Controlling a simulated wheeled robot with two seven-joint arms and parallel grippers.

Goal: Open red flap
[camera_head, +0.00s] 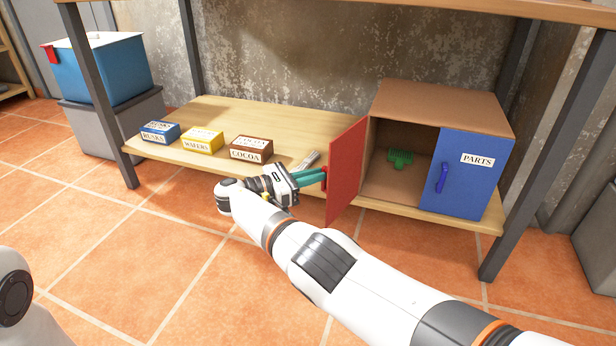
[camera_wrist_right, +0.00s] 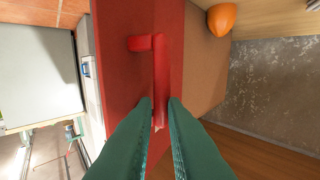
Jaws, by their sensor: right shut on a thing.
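The red flap (camera_head: 347,172) stands swung out from the left front of the cardboard-brown cabinet (camera_head: 430,97), leaving that side open. A green item (camera_head: 400,159) lies inside the open compartment. My right gripper (camera_head: 322,177) reaches the flap's left face. In the right wrist view the red flap (camera_wrist_right: 123,70) fills the middle, and its red handle (camera_wrist_right: 160,75) runs between the teal fingertips (camera_wrist_right: 160,105). The gripper is shut on the handle. My left gripper is out of the picture; only part of my left arm shows at lower left.
The blue door marked PARTS (camera_head: 468,176) is closed. Blue (camera_head: 160,132), yellow (camera_head: 202,140) and brown COCOA (camera_head: 251,150) boxes stand on the wooden shelf (camera_head: 285,122), with a small silvery item (camera_head: 308,160). Metal shelf legs flank the space. The wrist view shows an orange object (camera_wrist_right: 222,18).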

